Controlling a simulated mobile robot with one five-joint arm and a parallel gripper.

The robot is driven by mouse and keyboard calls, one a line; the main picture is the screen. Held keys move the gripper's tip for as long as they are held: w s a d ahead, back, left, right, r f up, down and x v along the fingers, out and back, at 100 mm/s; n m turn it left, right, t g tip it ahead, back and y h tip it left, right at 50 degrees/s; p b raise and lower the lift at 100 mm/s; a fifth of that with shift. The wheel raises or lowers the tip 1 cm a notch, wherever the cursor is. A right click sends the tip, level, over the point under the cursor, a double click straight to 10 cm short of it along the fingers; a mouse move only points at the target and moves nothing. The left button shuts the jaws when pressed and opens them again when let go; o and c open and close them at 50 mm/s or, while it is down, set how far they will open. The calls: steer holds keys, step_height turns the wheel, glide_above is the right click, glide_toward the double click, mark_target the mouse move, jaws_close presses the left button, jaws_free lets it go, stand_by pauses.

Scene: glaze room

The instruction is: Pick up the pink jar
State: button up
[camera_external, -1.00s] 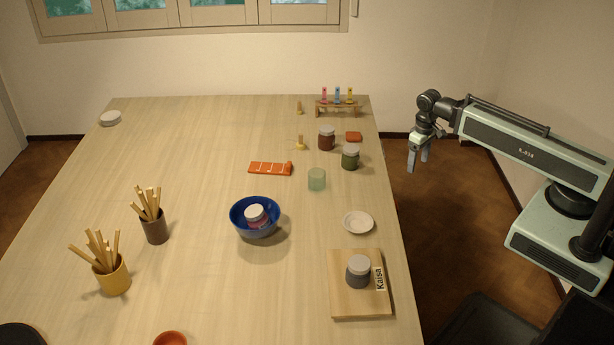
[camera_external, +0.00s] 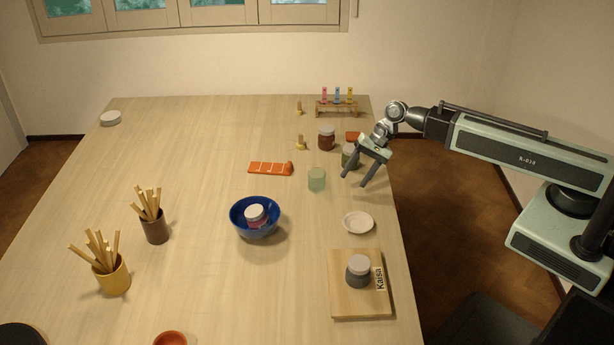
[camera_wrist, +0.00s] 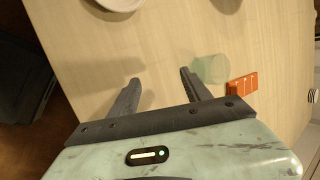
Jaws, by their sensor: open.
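The pink jar (camera_external: 257,220) with a pale lid stands inside the blue bowl (camera_external: 236,227), in the middle of the table; the bowl's wall hides its lower part. My gripper (camera_external: 354,181) is open and empty above the table's right edge, to the right of and farther back than the bowl. In the wrist view, my gripper's two fingers (camera_wrist: 160,80) are spread with bare table between and beyond them. The pink jar cannot be made out in the wrist view.
A green glass (camera_external: 317,180) stands between my gripper and the bowl. A white dish (camera_external: 358,223) and a wooden board (camera_external: 342,296) bearing a grey jar (camera_external: 358,274) lie nearer the front.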

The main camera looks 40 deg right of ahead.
mark_target(253, 211)
steer(key=w+a+m+y+b, duration=0.1)
steer(key=a+m, duration=0.1)
steer(key=a, duration=0.3)
steer(key=w+a+r+m+y, duration=0.1)
steer(key=w+a+m, duration=0.1)
steer(key=a, duration=0.3)
steer(key=w+a+m+y+b, duration=0.1)
steer(key=w+a+m+y, duration=0.1)
steer(key=a, duration=0.3)
steer(key=shift+r+m+t+b, duration=0.3)
steer(key=w+a+r+m+y+b, duration=0.1)
steer(key=a+r+m+y, duration=0.25)
steer(key=a+m, duration=0.45)
steer(key=shift+n, duration=0.8)
steer(key=b+x, duration=0.1)
steer(key=x, duration=0.3)
steer(key=b+x, duration=0.2)
steer(key=x, duration=0.2)
steer(key=b+x, duration=0.2)
steer(key=x, duration=0.3)
steer(key=shift+w+r, duration=0.2)
steer(key=shift+w, duration=0.05)
steer(key=shift+r, duration=0.1)
jaws_close()
